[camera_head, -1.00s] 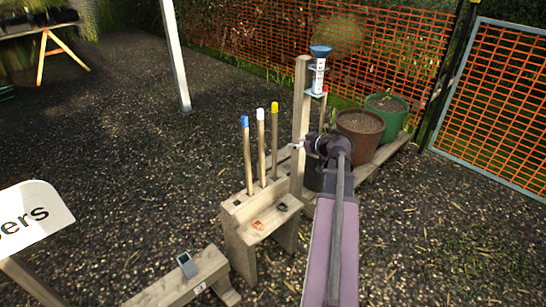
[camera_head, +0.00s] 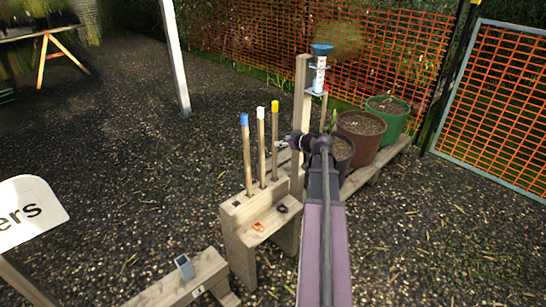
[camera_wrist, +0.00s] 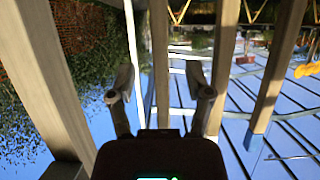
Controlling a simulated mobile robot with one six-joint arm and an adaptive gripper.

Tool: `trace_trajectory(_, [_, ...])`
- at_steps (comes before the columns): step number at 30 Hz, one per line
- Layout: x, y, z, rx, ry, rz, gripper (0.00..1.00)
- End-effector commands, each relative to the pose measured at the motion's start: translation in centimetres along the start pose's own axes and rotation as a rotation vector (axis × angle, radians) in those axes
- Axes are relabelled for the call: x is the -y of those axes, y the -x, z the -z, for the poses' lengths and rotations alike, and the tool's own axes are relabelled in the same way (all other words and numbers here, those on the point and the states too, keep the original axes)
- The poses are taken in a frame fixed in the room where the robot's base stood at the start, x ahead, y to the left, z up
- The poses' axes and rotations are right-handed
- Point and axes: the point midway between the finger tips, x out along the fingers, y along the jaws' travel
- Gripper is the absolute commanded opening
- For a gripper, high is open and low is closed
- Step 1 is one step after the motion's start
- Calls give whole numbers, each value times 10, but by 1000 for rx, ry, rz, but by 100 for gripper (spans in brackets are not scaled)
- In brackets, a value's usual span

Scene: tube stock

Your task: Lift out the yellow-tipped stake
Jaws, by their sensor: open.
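The yellow-tipped stake (camera_head: 275,130) stands upright at the right end of a row in a wooden stand (camera_head: 238,214). The white-tipped stake (camera_head: 261,140) and blue-tipped stake (camera_head: 246,150) stand to its left. My gripper (camera_head: 282,145) is open beside the upper part of the yellow-tipped stake, below its tip. In the wrist view, my open fingers (camera_wrist: 161,92) flank what looks like the yellow-tipped stake (camera_wrist: 160,50); its tip is hidden behind my gripper body. Whether the stake is inside the fingers or just beyond them, I cannot tell.
A thick wooden post (camera_head: 301,110) rises close to the right of the stakes, bearing a blue-topped gauge (camera_head: 320,70). Dark, brown (camera_head: 362,138) and green (camera_head: 390,118) pots stand behind my arm. The stand's shelf holds an orange item (camera_head: 258,226) and a black item (camera_head: 281,208).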

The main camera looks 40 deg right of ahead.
Motion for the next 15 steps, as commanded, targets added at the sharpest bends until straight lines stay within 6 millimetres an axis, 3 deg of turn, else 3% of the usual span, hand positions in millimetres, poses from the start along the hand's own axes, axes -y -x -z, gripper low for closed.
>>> trace_trajectory(5, [0, -8, -1, 0, 1, 1, 66])
trace_trajectory(15, [-1, -46, -1, 0, 1, 0, 66])
